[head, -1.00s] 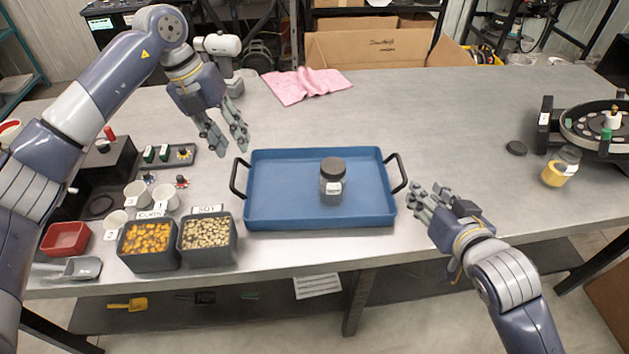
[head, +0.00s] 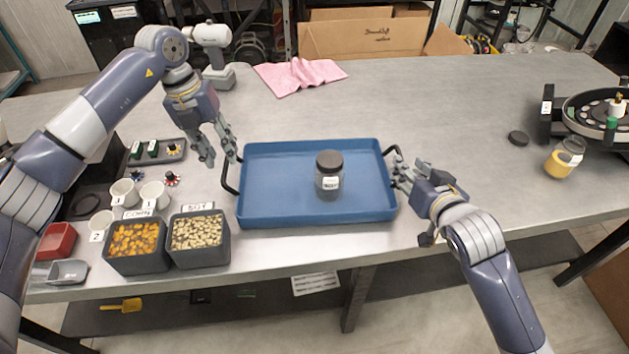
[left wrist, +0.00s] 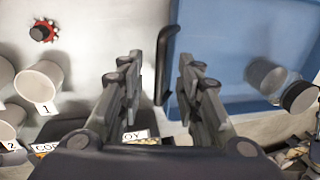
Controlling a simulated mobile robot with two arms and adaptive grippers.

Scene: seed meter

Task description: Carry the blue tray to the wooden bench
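The blue tray (head: 275,213) lies flat on the grey table, and a dark-lidded jar (head: 329,178) stands upright on it. It also shows in the left wrist view (left wrist: 225,40). My left gripper (head: 219,160) is open just above the tray's left handle (head: 226,178). In the left wrist view that black handle (left wrist: 164,65) appears between the two spread fingers, with a gap on both sides. My right gripper (head: 402,172) is at the tray's right handle (head: 392,150). Its fingers overlap the handle, so its grip is unclear. I see no wooden bench.
Bins of corn (head: 137,247) and soy (head: 199,240) stand close to the tray's left, with white cups (head: 154,195) behind. A pink cloth (head: 298,76) lies at the back. A yellow-filled jar (head: 563,160) stands at the right.

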